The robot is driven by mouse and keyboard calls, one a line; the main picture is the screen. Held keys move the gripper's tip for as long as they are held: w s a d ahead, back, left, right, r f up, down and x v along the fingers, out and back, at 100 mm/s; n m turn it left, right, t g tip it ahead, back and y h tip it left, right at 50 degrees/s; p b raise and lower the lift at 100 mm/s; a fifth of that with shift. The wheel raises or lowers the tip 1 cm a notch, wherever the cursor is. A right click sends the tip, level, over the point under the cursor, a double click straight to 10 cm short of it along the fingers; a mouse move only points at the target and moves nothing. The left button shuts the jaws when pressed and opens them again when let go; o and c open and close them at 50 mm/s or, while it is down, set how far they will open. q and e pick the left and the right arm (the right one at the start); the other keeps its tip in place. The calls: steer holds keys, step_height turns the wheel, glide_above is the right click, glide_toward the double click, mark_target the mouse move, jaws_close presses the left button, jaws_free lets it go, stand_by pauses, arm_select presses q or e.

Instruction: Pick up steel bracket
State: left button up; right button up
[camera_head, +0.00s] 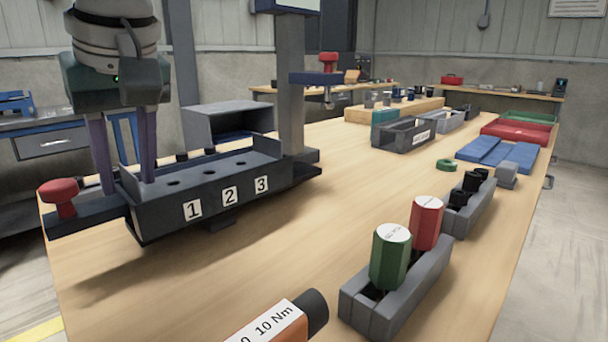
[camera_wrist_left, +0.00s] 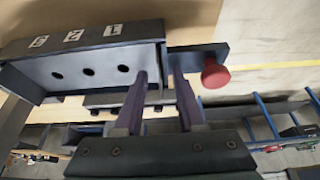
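My left gripper (camera_head: 127,188) hangs at the left end of the dark grey fixture (camera_head: 210,215) marked 1, 2 and 3. Its two purple fingers point down and stand apart, with nothing clearly held between them. In the left wrist view the gripper (camera_wrist_left: 160,75) has its fingertips on either side of the fixture's end, near the red knob (camera_wrist_left: 215,73). I cannot tell whether they touch it. The fixture's top shows several round holes. I cannot pick out a steel bracket with certainty in either view. My right gripper is out of view.
A grey holder (camera_head: 382,312) with green and red handles stands at the front right. An orange tool (camera_head: 272,325) marked 10 Nm lies at the bottom edge. A post (camera_head: 291,90) rises at the fixture's right end. The middle of the wooden table (camera_head: 340,200) is clear.

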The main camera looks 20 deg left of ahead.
arm_select(q)
steer(key=shift+c, duration=0.4)
jaws_close()
steer(key=shift+r, duration=0.1)
stand_by(0.8)
